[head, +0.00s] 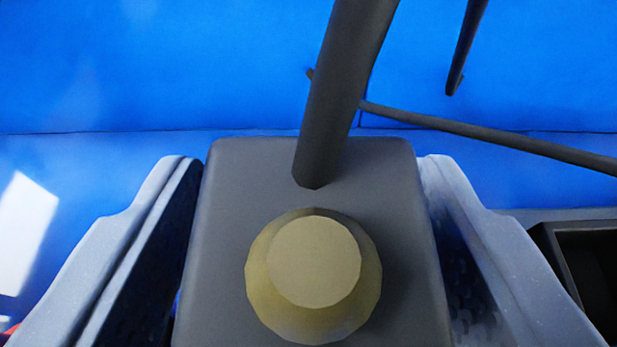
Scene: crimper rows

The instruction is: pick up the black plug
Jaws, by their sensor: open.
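A dark grey block with rounded corners, which looks like the black plug (225,240), fills the middle of the head view. A round, faceted brass-coloured knob (313,262) stands out from its face. A thick dark rod (340,90) runs from the top edge down to just above the knob. My gripper (308,165) is open, with one light grey finger on each side of the block. A thin strip of blue shows low down between the left finger and the block. I cannot tell whether either finger touches it. The block's far side is hidden.
A dark open-topped container (560,240) stands at the lower right, close to the right finger. A thin dark rod (490,133) slants across the right, and another (466,45) hangs above it. The blue surface (150,70) behind is mostly clear. A small red thing shows at the lower left corner.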

